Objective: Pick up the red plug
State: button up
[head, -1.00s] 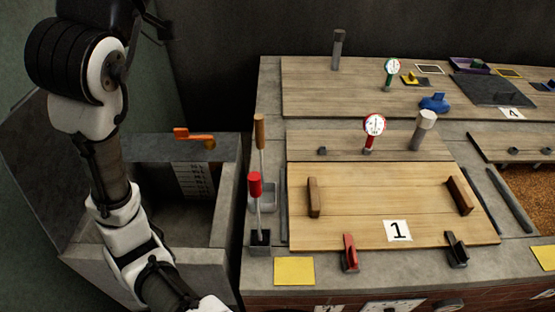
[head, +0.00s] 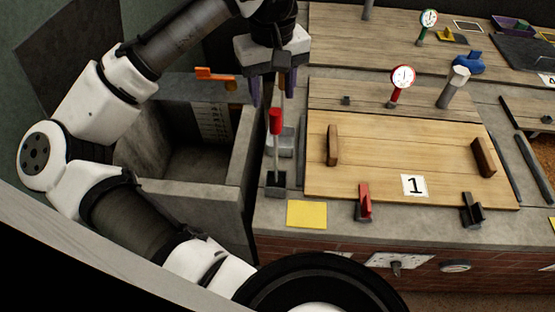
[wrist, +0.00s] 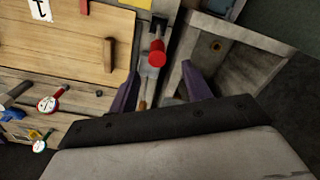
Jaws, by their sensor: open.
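A red-topped rod (head: 275,122) stands upright in a small dark holder (head: 276,188) left of the board marked 1. Its red head also shows in the wrist view (wrist: 158,54), ahead of my fingers and between their lines. A red upright piece (head: 364,201) sits in a dark base at the board's front edge. I cannot tell which of these two is the red plug. My gripper (head: 272,92) is open and empty, pointing down behind and above the red-topped rod. Its purple fingers (wrist: 160,78) are spread apart, clear of the red head.
A wooden-handled tool stands behind the red-topped rod, partly hidden by my gripper. The board (head: 425,145) has two brown handles. A yellow card (head: 306,214) lies in front. A red gauge (head: 402,80) stands behind the board.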

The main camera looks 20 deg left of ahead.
jog(key=f, duration=0.6)
jog(key=f+p, duration=0.1)
jog(key=f, duration=0.1)
jog(key=shift+s+d+f, duration=0.15)
jog(key=shift+d+f, duration=0.15)
jog(key=shift+f, duration=0.1)
jog(key=shift+c, duration=0.4)
grip_shut()
